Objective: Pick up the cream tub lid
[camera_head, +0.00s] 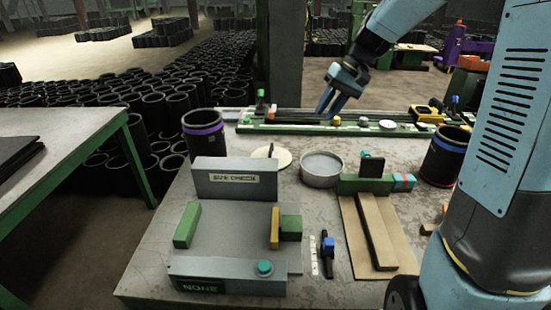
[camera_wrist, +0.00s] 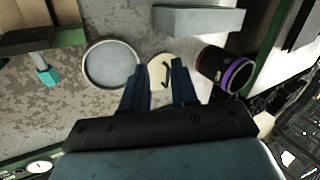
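The cream tub lid (camera_head: 280,160) is a flat round disc with a dark upright handle. It lies on the grey worktable between the size-check fixture and a round grey tub. In the wrist view the lid (camera_wrist: 155,78) shows between and beyond my finger ends, with its dark curved handle on it. My gripper (camera_head: 327,112) hangs in the air, in the picture above and to the right of the lid. The wrist view shows its two blue fingers (camera_wrist: 156,66) apart with nothing held between them. The fingers cover part of the lid's edges there.
The round grey tub (camera_head: 322,168) stands right of the lid. A black sleeve with a purple band (camera_head: 203,135) stands to its left. The grey size-check fixture (camera_head: 236,178) is in front. A green-edged rail (camera_head: 300,128) runs along the back. Bare tabletop shows around the tub.

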